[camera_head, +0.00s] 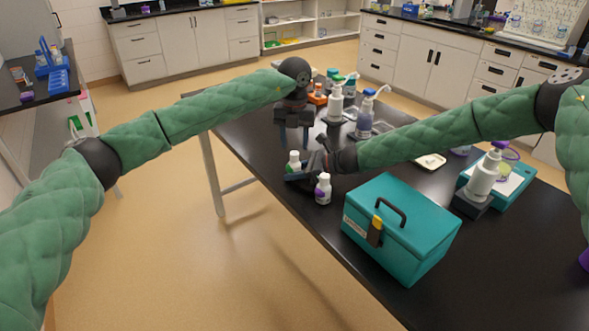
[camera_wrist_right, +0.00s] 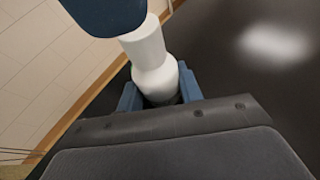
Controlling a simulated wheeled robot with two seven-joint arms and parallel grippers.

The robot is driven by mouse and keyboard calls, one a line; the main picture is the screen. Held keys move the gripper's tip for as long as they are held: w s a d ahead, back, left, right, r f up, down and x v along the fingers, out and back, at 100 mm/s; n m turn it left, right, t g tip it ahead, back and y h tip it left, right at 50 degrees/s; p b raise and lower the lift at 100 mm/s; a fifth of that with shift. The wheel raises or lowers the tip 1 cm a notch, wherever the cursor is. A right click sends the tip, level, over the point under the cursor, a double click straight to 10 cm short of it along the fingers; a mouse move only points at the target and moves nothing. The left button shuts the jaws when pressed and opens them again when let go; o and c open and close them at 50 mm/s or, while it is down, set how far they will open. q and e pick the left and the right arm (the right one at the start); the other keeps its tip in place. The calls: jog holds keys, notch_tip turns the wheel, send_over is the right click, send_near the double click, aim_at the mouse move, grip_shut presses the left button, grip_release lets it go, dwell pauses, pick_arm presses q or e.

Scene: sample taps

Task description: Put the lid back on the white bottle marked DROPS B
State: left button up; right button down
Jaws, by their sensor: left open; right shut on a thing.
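My right gripper (camera_head: 297,177) is shut on a small white bottle (camera_head: 294,167) with green near its top, at the table's left edge. In the right wrist view the white bottle (camera_wrist_right: 157,80) stands between the blue fingers of that gripper (camera_wrist_right: 160,95); a dark blue part covers its upper end. Another small white bottle (camera_head: 323,188) with a purple mark stands just right of the right gripper. My left gripper (camera_head: 294,140) is open, fingers down, above the held bottle. I cannot read DROPS B on either bottle, and no loose lid can be made out.
A teal box (camera_head: 405,235) with a handle stands in front on the black table. A white pump bottle (camera_head: 484,175) stands at the right, by a teal tray (camera_head: 520,195).

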pick_arm(q)
jog(key=o, duration=0.5)
jog(key=shift+o, duration=0.2)
jog(key=shift+r, duration=0.1)
notch_tip(320, 180, up, 12)
jog(key=shift+w, duration=0.1)
pick_arm(e)
jog(key=c, duration=0.8)
grip_release()
jog(key=shift+c, duration=0.2)
pick_arm(q)
jog(key=shift+f, duration=0.2)
pick_arm(e)
jog(key=shift+d, duration=0.1)
pick_arm(q)
jog(key=shift+f+b, duration=0.7)
jog(key=shift+b, duration=0.05)
pick_arm(e)
jog(key=shift+v, duration=3.85)
